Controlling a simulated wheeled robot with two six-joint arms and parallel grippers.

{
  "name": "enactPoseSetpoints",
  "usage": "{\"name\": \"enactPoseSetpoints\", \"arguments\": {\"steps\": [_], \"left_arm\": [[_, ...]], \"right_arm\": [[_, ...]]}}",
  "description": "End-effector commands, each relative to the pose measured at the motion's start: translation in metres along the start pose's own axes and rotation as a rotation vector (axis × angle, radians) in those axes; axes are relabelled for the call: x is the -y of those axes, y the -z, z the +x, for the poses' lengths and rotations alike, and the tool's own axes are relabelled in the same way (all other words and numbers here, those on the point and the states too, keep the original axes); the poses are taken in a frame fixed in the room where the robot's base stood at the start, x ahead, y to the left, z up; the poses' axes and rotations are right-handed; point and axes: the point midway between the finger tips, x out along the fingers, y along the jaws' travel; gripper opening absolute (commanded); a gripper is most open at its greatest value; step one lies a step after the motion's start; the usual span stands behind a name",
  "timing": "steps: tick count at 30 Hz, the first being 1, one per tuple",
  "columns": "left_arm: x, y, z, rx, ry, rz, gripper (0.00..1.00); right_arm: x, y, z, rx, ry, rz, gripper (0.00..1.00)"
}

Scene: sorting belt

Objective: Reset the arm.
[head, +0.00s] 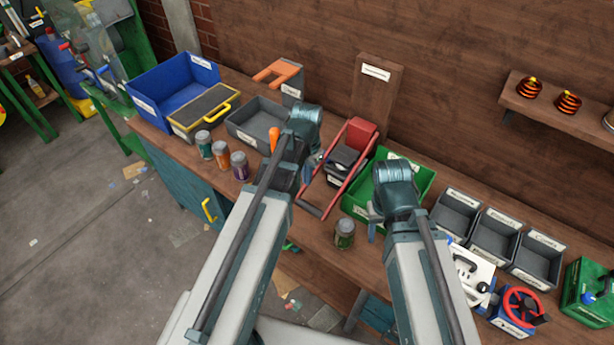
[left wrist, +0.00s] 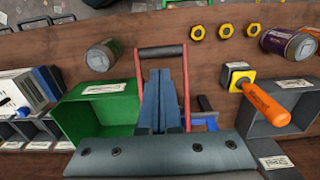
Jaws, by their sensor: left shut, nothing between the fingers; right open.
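My left gripper (head: 313,160) is over the bench, beside the red-handled device (head: 340,165), mostly hidden by its own wrist in the head view. In the left wrist view its blue fingers (left wrist: 160,75) are together and empty, in front of the device's U-shaped red handle with dark grip (left wrist: 161,51). I cannot tell whether they touch it. My right gripper (head: 376,220) is open near the green bin (head: 426,178), its fingers largely hidden behind the wrist. Both arms reach forward over the bench.
Several cans stand along the front edge, one (head: 344,234) between my arms. A grey tray (head: 236,131), blue bin (head: 150,85) and yellow-handled case (head: 180,119) are left; small grey bins (head: 497,222) are right.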

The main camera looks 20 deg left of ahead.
Motion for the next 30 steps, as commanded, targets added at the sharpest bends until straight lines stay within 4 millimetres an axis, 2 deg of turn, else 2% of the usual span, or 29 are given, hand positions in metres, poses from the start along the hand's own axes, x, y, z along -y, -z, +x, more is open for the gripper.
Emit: {"name": "enactPoseSetpoints", "arguments": {"steps": [3, 5, 12, 16, 21, 30], "left_arm": [[-0.002, -0.001, 0.001, 0.001, 0.000, 0.001, 0.00], [-0.012, -0.005, 0.005, 0.004, 0.003, 0.003, 0.00], [-0.099, -0.049, 0.032, 0.042, 0.049, 0.002, 0.00], [-0.131, -0.070, 0.041, 0.053, 0.076, -0.006, 0.00], [-0.147, -0.082, 0.044, 0.059, 0.094, -0.014, 0.00], [-0.147, -0.081, 0.043, 0.060, 0.095, -0.017, 0.00]], "right_arm": [[0.000, 0.000, 0.001, 0.000, 0.000, 0.000, 0.50], [0.001, 0.000, 0.005, 0.000, 0.000, 0.000, 0.50], [0.003, 0.002, 0.032, 0.000, 0.000, 0.000, 0.50], [0.004, 0.002, 0.041, 0.000, 0.000, 0.001, 0.50], [0.004, 0.003, 0.045, 0.000, 0.000, 0.001, 0.50], [0.004, 0.003, 0.044, 0.000, 0.000, 0.001, 0.50]]}}
